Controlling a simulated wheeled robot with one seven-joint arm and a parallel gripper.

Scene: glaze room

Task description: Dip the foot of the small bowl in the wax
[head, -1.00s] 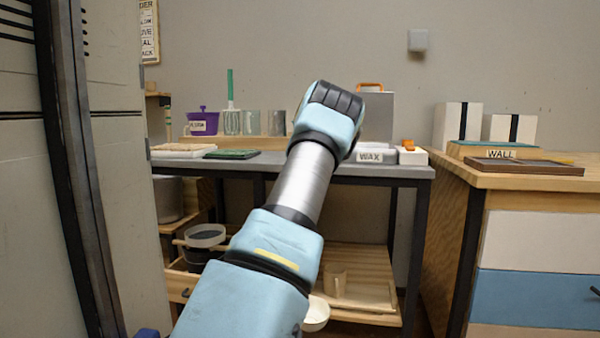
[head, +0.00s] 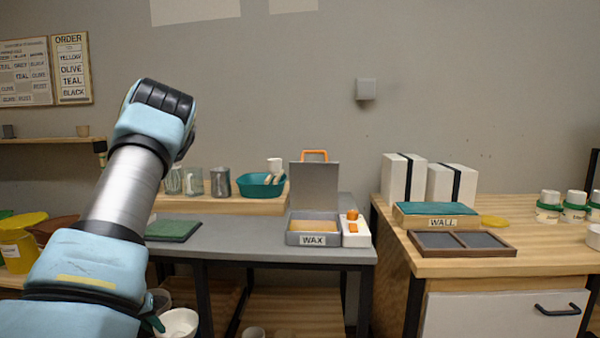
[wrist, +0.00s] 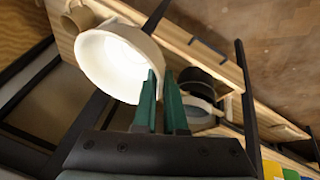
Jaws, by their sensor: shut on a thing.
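The small white bowl (wrist: 112,62) fills the upper left of the wrist view. My gripper (wrist: 161,80) has its green fingers shut on the bowl's rim. In the head view the bowl (head: 178,324) hangs low, its opening facing up, in front of the grey table. My gripper there (head: 154,322) is partly cut off and behind my arm. The wax pan (head: 313,240), labelled WAX, sits at the table's right end. Its grey lid stands open behind it, and yellowish wax (head: 314,225) shows inside. The bowl's foot is hidden in both views.
A white box with an orange knob (head: 354,230) stands right of the wax pan. A dark green mat (head: 173,230) lies left of it. A teal basin (head: 262,185) and glass jars stand on a raised shelf behind. A wooden counter (head: 520,255) stands right.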

